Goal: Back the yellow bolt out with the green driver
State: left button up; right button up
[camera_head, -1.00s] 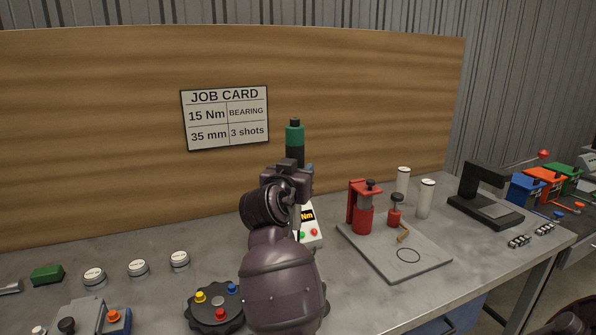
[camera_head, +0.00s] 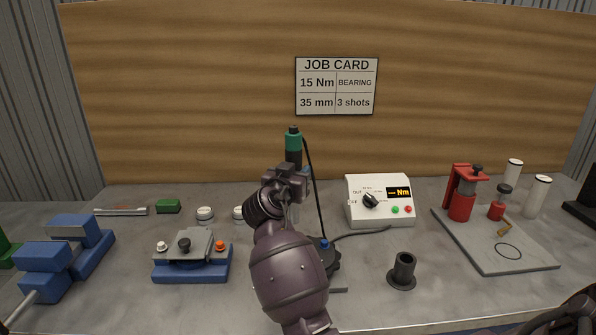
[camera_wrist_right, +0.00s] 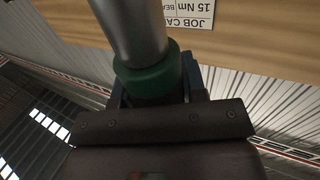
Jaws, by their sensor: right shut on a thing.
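My right gripper (camera_head: 290,183) is shut on the green driver (camera_head: 293,142), which stands about upright above the bench. Its green collar (camera_wrist_right: 148,80) and grey shaft also show in the right wrist view, held at the jaws (camera_wrist_right: 160,122). A black cable runs down from the driver. The black round hub (camera_head: 330,262) is mostly hidden behind my right arm; a blue bolt (camera_head: 324,243) shows on it. The yellow bolt is hidden now. I cannot tell whether the driver tip touches anything.
A white controller box (camera_head: 380,210) stands right of the arm, with a black empty-looking holder (camera_head: 403,270) in front. A red press (camera_head: 463,190) is on a grey plate (camera_head: 535,265) at right. A blue fixture (camera_head: 192,268) and blue vice (camera_head: 85,250) are at left.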

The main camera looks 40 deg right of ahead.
jog(key=shift+f+b, duration=1.35)
jog(key=shift+f, duration=1.25)
pick_arm(q)
jog(key=f, duration=0.1)
jog(key=f+b, duration=0.1)
jog(key=f, duration=0.1)
jog(key=s+f, duration=0.1)
jog(key=f, duration=0.1)
jog(key=shift+f, duration=0.1)
pick_arm(e)
jog(key=shift+f, duration=0.6)
pick_arm(q)
jog(key=shift+w+d+r, duration=0.1)
jog(key=shift+w+r, duration=0.1)
jog(key=shift+w, duration=0.15)
jog(key=shift+s+f+g+b, duration=0.3)
jog(key=shift+s+f+b, duration=0.05)
jog(key=shift+s+f, duration=0.1)
pick_arm(e)
jog(key=shift+f, duration=0.1)
pick_arm(q)
jog(key=shift+w+f, duration=0.25)
